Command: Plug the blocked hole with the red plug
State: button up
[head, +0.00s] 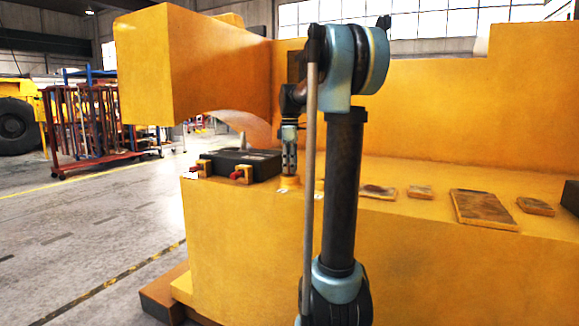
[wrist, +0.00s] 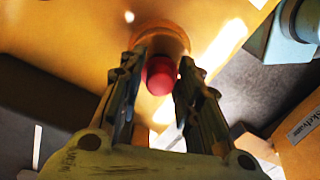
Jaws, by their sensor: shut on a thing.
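My gripper (head: 289,174) points down over a low round yellow boss (head: 289,183) on the ledge of the yellow casting (head: 235,240). In the wrist view my gripper (wrist: 166,88) has its two fingers on either side of a red plug (wrist: 160,74) and is shut on it. The plug's round red end shows between the fingertips, in front of the round yellow boss (wrist: 163,42). The fingers hide part of the plug, and the hole itself is not visible. I cannot tell whether the plug is seated or just above the boss.
A dark case (head: 240,161) stands left of my gripper, with red-ended parts (head: 236,176) in yellow blocks at its front. Flat rusty plates (head: 483,208) lie on the ledge to the right. A yellow wall (head: 430,105) rises behind. Open floor (head: 80,240) is at left.

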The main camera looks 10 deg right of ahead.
jog(key=shift+f, duration=0.7)
jog(key=shift+r, duration=0.3)
jog(key=shift+r, duration=0.7)
jog(key=shift+f, duration=0.75)
dwell(1.5)
jog(key=shift+r, duration=0.65)
jog(key=shift+r, duration=0.1)
dwell(1.2)
jog(key=shift+f, duration=1)
jog(key=shift+r, duration=0.25)
jog(key=shift+r, duration=0.75)
